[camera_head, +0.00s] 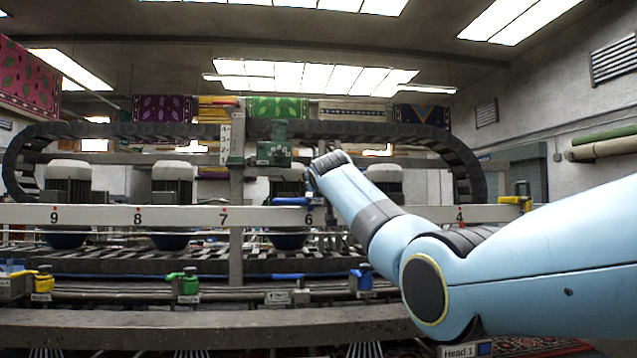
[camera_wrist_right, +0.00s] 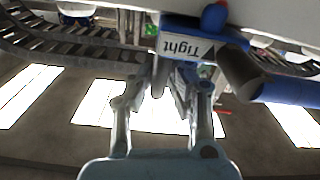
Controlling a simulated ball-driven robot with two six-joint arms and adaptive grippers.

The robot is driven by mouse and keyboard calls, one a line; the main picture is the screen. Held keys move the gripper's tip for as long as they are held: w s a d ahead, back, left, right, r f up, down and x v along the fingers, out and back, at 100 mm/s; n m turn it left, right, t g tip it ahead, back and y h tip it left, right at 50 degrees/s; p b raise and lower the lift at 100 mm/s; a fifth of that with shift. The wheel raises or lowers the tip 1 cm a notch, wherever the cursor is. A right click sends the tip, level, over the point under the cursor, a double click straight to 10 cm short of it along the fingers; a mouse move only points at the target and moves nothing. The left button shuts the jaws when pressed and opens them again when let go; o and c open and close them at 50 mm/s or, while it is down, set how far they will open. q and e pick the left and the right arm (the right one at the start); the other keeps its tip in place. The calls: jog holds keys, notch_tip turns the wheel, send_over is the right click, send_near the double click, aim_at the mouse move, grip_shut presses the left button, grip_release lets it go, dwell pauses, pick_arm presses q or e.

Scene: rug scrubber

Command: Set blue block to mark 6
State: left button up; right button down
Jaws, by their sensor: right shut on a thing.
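The blue block (camera_head: 316,202) sits on the white numbered rail (camera_head: 400,214), right by mark 6 (camera_head: 309,219), with its blue handle (camera_head: 290,201) pointing left. In the right wrist view the block (camera_wrist_right: 180,42) shows an upside-down "Tight" label, a round blue knob (camera_wrist_right: 214,17) and its thick handle (camera_wrist_right: 290,92). My right gripper (camera_head: 316,186) is at the block; in the wrist view its fingers (camera_wrist_right: 170,80) are close together at the block, shut on it. The gripper partly hides the block in the head view, so its exact alignment with the mark cannot be told. My left gripper is not in view.
A yellow block (camera_head: 516,198) sits on the rail to the right, past mark 4. Yellow (camera_head: 42,283), green (camera_head: 184,281) and blue (camera_head: 362,279) clamps stand on the lower bar. A green carriage (camera_head: 274,152) on a grey post stands behind the rail, just left of my gripper.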

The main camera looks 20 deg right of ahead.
jog(key=shift+f, duration=0.3)
jog(key=c, duration=1.4)
grip_release()
jog(key=shift+r, duration=0.15)
jog(key=v, duration=1.2)
jog(key=shift+a, duration=0.1)
